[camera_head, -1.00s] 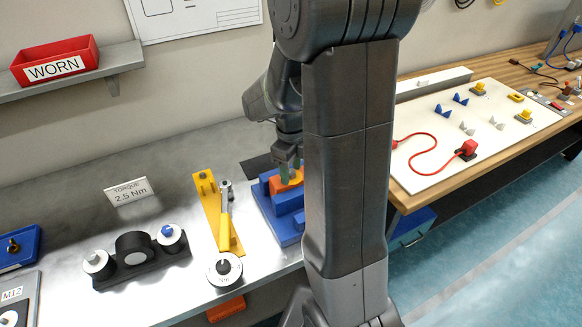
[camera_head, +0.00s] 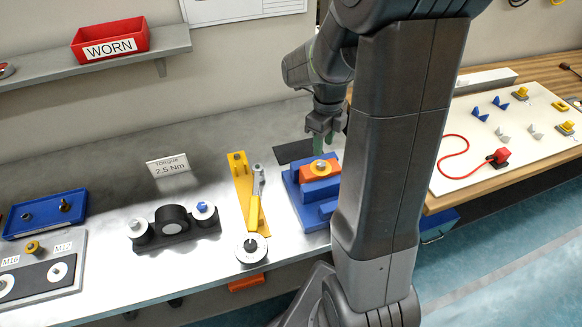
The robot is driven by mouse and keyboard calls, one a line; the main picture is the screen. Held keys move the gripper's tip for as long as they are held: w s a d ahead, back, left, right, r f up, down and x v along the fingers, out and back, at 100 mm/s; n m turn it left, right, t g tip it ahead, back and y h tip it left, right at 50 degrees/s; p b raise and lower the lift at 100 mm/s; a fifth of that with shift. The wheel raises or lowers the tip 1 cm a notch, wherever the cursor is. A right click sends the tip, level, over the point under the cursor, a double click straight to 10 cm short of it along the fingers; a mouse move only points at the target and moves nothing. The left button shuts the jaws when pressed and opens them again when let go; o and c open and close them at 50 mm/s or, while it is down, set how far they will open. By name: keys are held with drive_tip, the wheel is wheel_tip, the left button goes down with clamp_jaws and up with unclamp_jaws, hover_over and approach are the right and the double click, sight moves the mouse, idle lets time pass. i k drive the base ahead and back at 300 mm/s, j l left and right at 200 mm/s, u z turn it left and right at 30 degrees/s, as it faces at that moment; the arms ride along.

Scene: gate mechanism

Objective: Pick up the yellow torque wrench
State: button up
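The yellow torque wrench (camera_head: 254,214) lies on the grey bench, its yellow handle towards the front and its grey head towards the back. It lies beside a flat yellow bar (camera_head: 240,185) and meets a round white dial (camera_head: 251,248) at its front end. My gripper (camera_head: 328,146) points down above the blue stepped fixture (camera_head: 312,209), right of and apart from the wrench. Its green fingers look spread with nothing between them. An orange block (camera_head: 312,173) with a yellow-and-grey knob sits in the fixture below. My arm hides the fixture's right side.
A black holder with round parts (camera_head: 174,227) and a torque sign (camera_head: 168,166) stand left of the wrench. A blue tray (camera_head: 45,218) and grey plate (camera_head: 40,280) are farther left. A red WORN bin (camera_head: 110,42) is on the shelf. A white board (camera_head: 510,140) is at right.

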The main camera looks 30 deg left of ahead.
sight(255, 259)
drive_tip(key=u, duration=1.95)
drive_tip(key=k+j+u, duration=0.1)
drive_tip(key=u, duration=0.3)
drive_tip(key=j+u, duration=0.35)
